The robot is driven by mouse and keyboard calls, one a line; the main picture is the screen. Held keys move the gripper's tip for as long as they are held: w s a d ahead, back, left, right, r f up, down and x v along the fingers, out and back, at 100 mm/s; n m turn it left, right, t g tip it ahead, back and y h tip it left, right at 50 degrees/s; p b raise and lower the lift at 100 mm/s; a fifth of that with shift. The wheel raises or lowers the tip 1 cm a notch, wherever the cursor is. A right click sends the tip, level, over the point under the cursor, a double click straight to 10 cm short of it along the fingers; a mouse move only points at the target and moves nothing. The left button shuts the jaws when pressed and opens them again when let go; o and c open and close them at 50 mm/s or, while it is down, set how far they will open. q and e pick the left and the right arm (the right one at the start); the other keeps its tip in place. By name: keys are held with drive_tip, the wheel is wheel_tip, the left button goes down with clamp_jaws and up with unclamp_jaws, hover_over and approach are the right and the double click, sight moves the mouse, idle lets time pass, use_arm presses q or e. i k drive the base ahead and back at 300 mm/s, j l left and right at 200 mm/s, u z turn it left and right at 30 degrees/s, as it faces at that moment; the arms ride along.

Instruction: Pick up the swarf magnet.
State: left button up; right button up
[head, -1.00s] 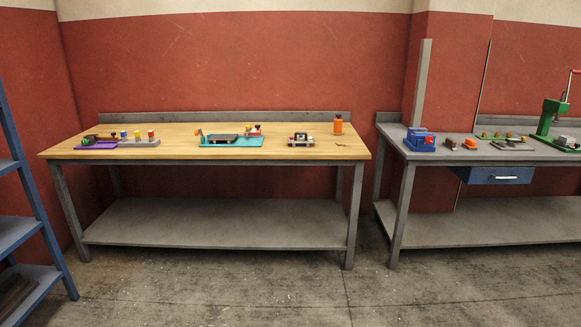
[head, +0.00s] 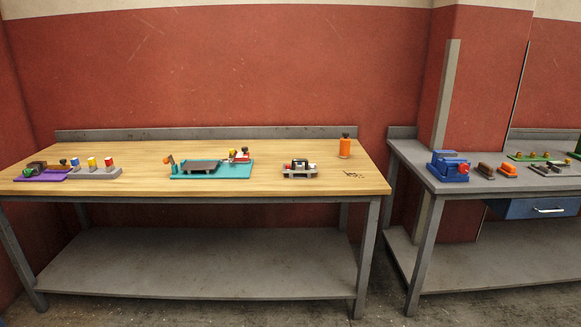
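I cannot tell for certain which thing is the swarf magnet. An orange cylinder with a dark top (head: 345,148) stands upright at the back right of the wooden-topped bench (head: 240,186). A few small dark scraps, possibly swarf (head: 354,175), lie in front of it. Left of the scraps is a small grey holder (head: 299,174) with dark, white and red parts on it. Neither of my grippers is in view.
A teal mat with a dark plate (head: 240,170) lies mid-bench. A grey block with coloured knobs (head: 95,173) and a purple mat (head: 40,176) are at left. A grey bench (head: 430,180) with a blue vise (head: 448,167) stands right, across a narrow gap.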

sight(344, 150)
drive_tip(key=i+z, duration=0.2)
drive_tip(key=i, duration=0.2)
drive_tip(key=i+j+z, duration=0.2)
drive_tip(key=i, duration=0.2)
drive_tip(key=i+j+z, duration=0.2)
drive_tip(key=i, duration=0.2)
drive_tip(key=i+l+u, duration=0.1)
drive_tip(key=i+l, duration=0.4)
drive_tip(key=i+l+u, duration=0.1)
drive_tip(key=i+l, duration=0.4)
drive_tip(key=i+l+u, duration=0.1)
drive_tip(key=i+l, duration=0.35)
drive_tip(key=l, duration=0.2)
drive_tip(key=i+l+u, duration=0.1)
drive_tip(key=i+l, duration=0.35)
drive_tip(key=l, duration=0.15)
